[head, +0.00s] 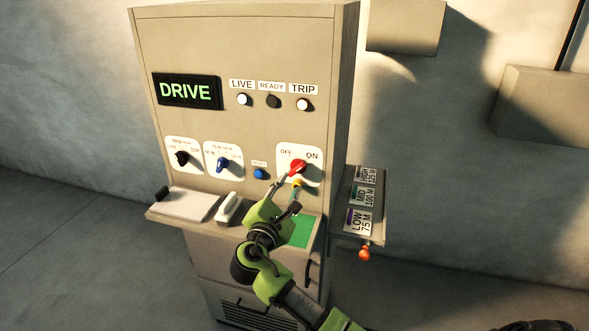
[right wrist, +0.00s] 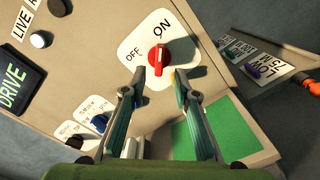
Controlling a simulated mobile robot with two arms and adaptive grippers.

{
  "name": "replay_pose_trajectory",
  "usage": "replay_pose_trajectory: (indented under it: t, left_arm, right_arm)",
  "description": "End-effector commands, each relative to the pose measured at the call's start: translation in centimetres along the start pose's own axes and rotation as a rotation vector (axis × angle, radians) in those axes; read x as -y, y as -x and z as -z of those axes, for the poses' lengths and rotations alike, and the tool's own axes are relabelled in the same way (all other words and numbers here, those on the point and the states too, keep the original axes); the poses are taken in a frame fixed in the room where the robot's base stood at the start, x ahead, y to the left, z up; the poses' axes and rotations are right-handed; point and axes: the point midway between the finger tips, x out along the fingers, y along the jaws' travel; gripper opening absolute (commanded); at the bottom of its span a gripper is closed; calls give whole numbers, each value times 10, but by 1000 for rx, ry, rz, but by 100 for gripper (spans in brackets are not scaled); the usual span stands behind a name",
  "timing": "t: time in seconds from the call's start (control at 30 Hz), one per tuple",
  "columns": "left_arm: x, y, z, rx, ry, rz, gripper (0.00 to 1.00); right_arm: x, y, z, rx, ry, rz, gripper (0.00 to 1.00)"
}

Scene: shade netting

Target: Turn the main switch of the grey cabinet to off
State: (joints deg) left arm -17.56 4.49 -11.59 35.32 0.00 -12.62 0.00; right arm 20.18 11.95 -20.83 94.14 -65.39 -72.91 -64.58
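The grey cabinet (head: 230,55) stands upright in front of me, looking beige in this light. Its red main switch (head: 297,167) sits on a white plate marked OFF on the left and ON on the right. In the right wrist view the red knob (right wrist: 158,60) has its white pointer line turned toward ON. My right gripper (head: 286,186) is open and empty, just below the switch. In the right wrist view its fingertips (right wrist: 160,82) are spread to either side of the knob's lower end; I cannot tell whether they touch it. My left gripper is not in view.
Left of the switch are a blue button (head: 260,174), a blue knob (head: 222,165) and a black knob (head: 181,158). A ledge below holds a white pad (head: 187,203), a white handset-like item (head: 229,208) and a green mat (head: 301,232). A side shelf (head: 377,215) carries labelled tags.

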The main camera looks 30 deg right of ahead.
Motion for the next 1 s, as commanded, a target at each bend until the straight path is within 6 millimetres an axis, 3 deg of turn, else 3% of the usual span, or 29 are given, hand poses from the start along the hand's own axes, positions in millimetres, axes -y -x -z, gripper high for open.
replay_pose_trajectory:
  t: [0.1,0.3,0.5,0.8,0.9,1.0]
  left_arm:
    - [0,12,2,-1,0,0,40]
    - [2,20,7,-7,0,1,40]
    - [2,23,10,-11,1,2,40]
    - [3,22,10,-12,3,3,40]
    - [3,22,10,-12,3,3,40]
    - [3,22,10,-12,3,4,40]
  right_arm:
    - [-2,-26,-4,3,2,1,28]
    - [-1,-55,-1,0,1,0,28]
    - [0,-68,0,-1,-1,0,28]
    - [0,-69,0,-1,-2,0,28]
    - [0,-69,0,-2,-1,0,2]
    - [1,-69,0,-2,-1,1,0]
